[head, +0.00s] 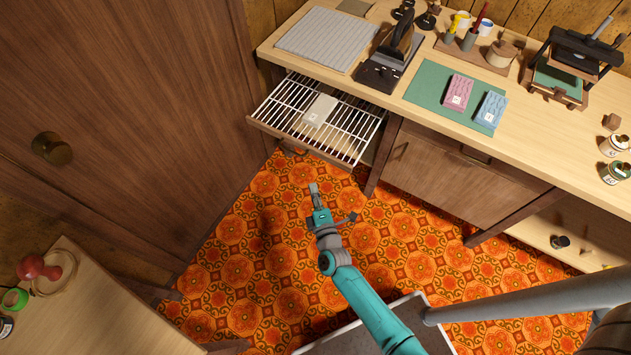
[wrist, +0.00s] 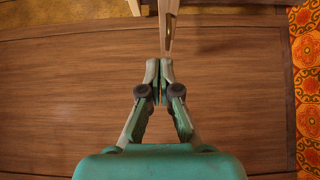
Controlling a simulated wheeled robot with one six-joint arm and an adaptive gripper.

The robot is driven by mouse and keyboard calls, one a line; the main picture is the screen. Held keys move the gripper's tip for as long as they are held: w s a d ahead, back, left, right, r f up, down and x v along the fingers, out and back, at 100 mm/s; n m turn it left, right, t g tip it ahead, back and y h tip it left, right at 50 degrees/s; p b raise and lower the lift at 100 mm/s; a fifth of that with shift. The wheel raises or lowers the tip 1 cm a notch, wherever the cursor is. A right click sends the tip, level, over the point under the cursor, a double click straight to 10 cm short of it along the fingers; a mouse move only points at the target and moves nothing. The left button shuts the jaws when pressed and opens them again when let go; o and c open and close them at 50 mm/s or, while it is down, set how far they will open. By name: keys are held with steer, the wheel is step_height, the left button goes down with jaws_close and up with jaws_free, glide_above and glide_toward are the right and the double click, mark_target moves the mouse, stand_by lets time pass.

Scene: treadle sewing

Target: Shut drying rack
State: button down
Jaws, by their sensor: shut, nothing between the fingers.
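The drying rack (head: 335,122) is a pull-out wire rack with a wooden front, under the left part of the counter. It stands pulled out, with its bars exposed and a pale block (head: 320,110) lying on them. My gripper (head: 314,188) is in front of the rack, over the orange floor, with a visible gap to the rack front in the head view. In the wrist view my gripper (wrist: 162,68) is shut and empty. A narrow wooden strip (wrist: 170,25) lies just past the fingertips; I cannot tell whether they touch it.
A brown wooden door with a knob (head: 52,149) stands at the left. The counter (head: 405,110) holds a grey mat, a press, cards and pots. A cabinet (head: 452,175) is right of the rack. A small table (head: 95,310) is at lower left. Patterned floor (head: 235,270) is open between.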

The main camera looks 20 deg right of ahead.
glide_toward(311, 149)
steer(key=w+a, duration=0.3)
steer(key=w+d, duration=0.3)
steer(key=shift+d, duration=0.15)
steer(key=shift+w+d+f, duration=0.1)
steer(key=shift+d, duration=0.2)
